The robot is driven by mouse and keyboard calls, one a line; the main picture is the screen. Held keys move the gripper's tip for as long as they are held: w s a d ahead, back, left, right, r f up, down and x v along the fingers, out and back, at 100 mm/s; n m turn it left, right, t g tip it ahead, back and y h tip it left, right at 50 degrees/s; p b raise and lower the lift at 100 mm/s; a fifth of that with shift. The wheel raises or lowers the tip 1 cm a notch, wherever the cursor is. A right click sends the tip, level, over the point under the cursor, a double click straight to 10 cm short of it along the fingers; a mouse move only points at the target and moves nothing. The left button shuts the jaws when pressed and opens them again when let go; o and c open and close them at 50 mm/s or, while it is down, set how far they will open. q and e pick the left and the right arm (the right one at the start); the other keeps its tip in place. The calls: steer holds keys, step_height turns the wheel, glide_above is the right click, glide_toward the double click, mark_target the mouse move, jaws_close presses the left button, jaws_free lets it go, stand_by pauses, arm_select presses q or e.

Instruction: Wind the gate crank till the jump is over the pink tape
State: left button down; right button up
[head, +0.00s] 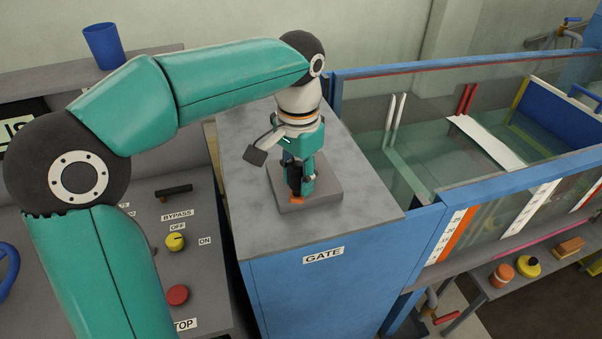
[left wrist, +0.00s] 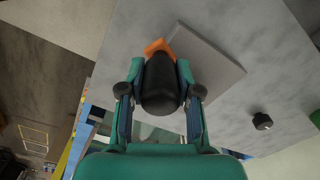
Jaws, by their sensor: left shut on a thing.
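My left gripper (head: 299,190) points down over the grey pad on the blue gate cabinet (head: 320,285). It is shut on the black handle of the gate crank; the handle (left wrist: 160,85) shows between both fingers in the left wrist view. An orange part of the crank (left wrist: 158,47) shows beyond the handle, and a bit of orange shows under the fingers in the head view (head: 297,200). The glass flume (head: 490,150) is at the right. A pinkish strip (head: 538,231) runs along its lower front edge. I cannot make out the jump in the water. My right gripper is not in view.
A control desk stands left of the cabinet, with a yellow knob (head: 175,242), a red button (head: 177,295) and a black handle (head: 174,190). A blue cup (head: 103,46) stands on the shelf behind. Small orange and yellow items lie on a low shelf below the flume.

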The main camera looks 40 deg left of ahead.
arm_select(q)
steer(key=shift+w+d, duration=0.1)
steer(key=shift+w, duration=0.05)
steer(key=c, duration=0.8)
jaws_free()
steer(key=shift+r, duration=0.1)
step_height(320, 180, up, 11)
steer(key=shift+r, duration=0.4)
steer(key=shift+f, duration=0.1)
